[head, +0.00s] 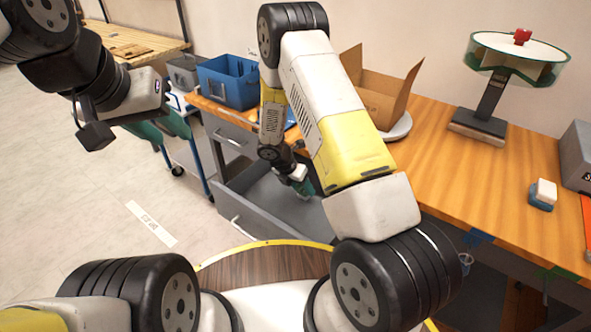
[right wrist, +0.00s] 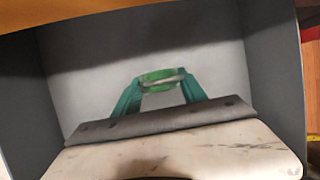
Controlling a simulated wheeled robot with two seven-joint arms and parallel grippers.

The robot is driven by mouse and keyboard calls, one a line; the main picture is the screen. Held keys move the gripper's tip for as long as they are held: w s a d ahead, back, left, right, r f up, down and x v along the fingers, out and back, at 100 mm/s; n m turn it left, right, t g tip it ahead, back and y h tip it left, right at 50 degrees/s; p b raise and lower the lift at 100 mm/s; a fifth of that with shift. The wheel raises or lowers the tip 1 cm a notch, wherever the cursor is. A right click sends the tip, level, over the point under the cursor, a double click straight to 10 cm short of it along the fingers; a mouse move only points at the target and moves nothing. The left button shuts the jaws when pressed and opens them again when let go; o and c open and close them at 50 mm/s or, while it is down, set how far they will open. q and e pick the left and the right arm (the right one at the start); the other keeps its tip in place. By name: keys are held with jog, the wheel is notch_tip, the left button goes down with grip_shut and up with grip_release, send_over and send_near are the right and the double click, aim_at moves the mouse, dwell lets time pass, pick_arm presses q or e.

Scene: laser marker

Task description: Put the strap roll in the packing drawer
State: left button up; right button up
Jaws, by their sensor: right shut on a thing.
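The strap roll (right wrist: 160,76) is a green ring held between the teal fingertips of my right gripper (right wrist: 160,82) in the right wrist view. In the head view my right gripper (head: 305,188) points down inside the open grey packing drawer (head: 262,222), below the bench top. The drawer's pale floor and dark walls surround the roll in the right wrist view. I cannot tell whether the roll touches the floor. The roll is not clear in the head view. My left gripper (head: 96,135) hangs at the upper left, away from the bench, and its jaw opening is unclear.
The wooden bench (head: 437,150) runs above the drawer. It carries a blue bin (head: 228,82), an open cardboard box (head: 378,98), a round-topped stand (head: 490,95) and a blue-and-white block (head: 542,195). A blue-framed cart (head: 195,150) stands left of the drawer.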

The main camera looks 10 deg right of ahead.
jog(key=shift+f, duration=0.45)
jog(key=shift+f, duration=0.15)
jog(key=o, duration=1.4)
